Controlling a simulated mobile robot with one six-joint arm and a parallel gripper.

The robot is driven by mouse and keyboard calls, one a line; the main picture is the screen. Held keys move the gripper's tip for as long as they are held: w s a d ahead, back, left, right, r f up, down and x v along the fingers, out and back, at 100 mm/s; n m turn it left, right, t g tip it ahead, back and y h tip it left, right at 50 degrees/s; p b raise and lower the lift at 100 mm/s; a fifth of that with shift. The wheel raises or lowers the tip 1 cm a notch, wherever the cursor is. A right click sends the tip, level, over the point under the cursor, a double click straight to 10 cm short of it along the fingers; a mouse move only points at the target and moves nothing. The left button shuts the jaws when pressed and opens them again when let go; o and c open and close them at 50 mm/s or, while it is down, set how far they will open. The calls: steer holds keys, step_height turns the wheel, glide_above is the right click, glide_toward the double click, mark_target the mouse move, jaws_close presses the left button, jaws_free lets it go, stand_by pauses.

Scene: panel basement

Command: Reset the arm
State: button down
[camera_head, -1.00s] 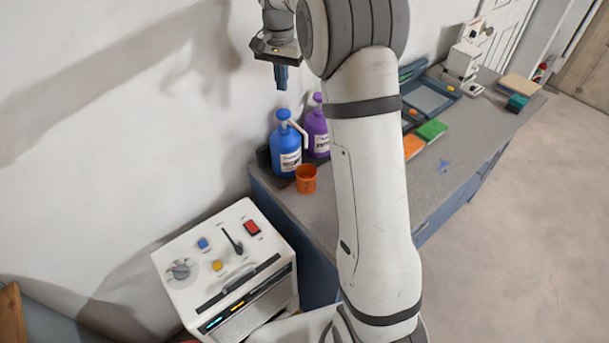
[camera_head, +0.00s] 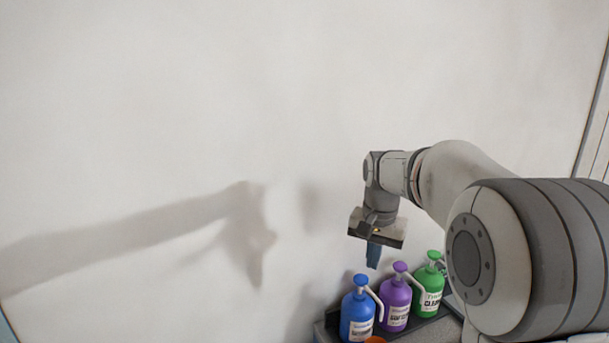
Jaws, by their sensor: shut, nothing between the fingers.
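My gripper (camera_head: 374,256) hangs from the end of my bent arm, fingers pointing down and closed together, holding nothing. It is in the air above the row of pump bottles, in front of the white wall. My arm comes in from the right edge of the view, and its large elbow joint covers the lower right.
A blue bottle (camera_head: 358,312), a purple bottle (camera_head: 395,303) and a green bottle (camera_head: 429,287) stand in a dark tray on the grey counter below my gripper. An orange cup (camera_head: 375,340) shows at the bottom edge. The wall (camera_head: 180,110) to the left is bare.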

steer(key=s+f+n+t+b, duration=0.1)
steer(key=s+f+n, duration=0.1)
steer(key=s, duration=1)
steer(key=s+f+n+t+b, duration=0.1)
steer(key=s+f+n, duration=0.2)
steer(key=s, duration=0.9)
steer(key=shift+s+f, duration=0.35)
steer(key=shift+f, duration=0.3)
steer(key=shift+a, duration=0.1)
